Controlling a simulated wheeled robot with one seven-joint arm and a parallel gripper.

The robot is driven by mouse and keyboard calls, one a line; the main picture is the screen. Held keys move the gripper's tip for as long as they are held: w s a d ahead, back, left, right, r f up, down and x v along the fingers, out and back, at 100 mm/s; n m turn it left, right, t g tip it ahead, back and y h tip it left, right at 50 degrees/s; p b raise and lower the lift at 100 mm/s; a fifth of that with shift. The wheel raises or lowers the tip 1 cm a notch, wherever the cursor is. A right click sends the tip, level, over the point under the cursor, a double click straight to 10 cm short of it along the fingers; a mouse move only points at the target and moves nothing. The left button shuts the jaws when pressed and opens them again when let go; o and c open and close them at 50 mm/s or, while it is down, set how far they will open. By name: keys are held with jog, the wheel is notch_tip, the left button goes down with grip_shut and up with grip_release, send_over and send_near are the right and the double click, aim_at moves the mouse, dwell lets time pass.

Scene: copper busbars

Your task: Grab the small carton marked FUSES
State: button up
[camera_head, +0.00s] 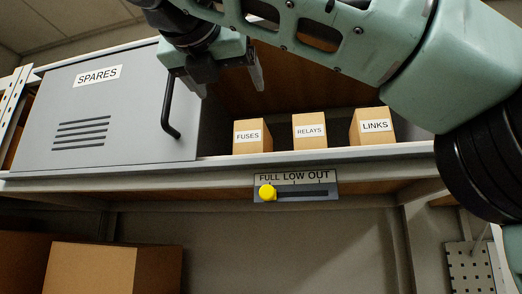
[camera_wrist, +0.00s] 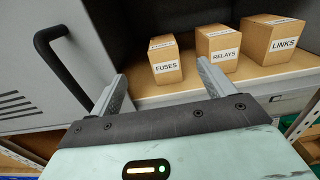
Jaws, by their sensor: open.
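The small carton marked FUSES (camera_head: 250,138) stands on the shelf, leftmost in a row of small brown cartons. It also shows in the wrist view (camera_wrist: 165,68), ahead of my gripper and between the lines of its two fingers. My gripper (camera_head: 228,84) is open and empty. In the head view it hangs above and to the left of the FUSES carton, in front of the SPARES door. In the wrist view its fingertips (camera_wrist: 162,72) are apart and do not touch the carton.
The RELAYS carton (camera_head: 309,132) and LINKS carton (camera_head: 372,127) stand to the right of FUSES, with gaps. The grey SPARES door (camera_head: 110,105) with its black handle (camera_head: 168,110) is at left. A FULL LOW OUT slider (camera_head: 295,190) with a yellow knob (camera_head: 267,193) sits below the shelf edge (camera_head: 230,160).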

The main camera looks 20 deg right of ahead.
aim_at(253, 125)
jog(key=p+x, duration=0.1)
jog(key=x, duration=0.8)
jog(key=shift+w+d+p, duration=0.25)
jog(key=shift+p, duration=0.1)
jog(key=x, duration=0.1)
jog(key=p+x, duration=0.1)
jog(key=x, duration=0.1)
jog(key=p+x, duration=0.1)
jog(key=x, duration=0.1)
jog(key=shift+d+f, duration=0.2)
jog(key=shift+f, duration=0.2)
jog(key=shift+w+d+f, duration=0.15)
jog(key=shift+w+d, duration=0.05)
jog(key=shift+w, duration=0.15)
jog(key=c, duration=1.3)
jog(key=shift+r, duration=0.2)
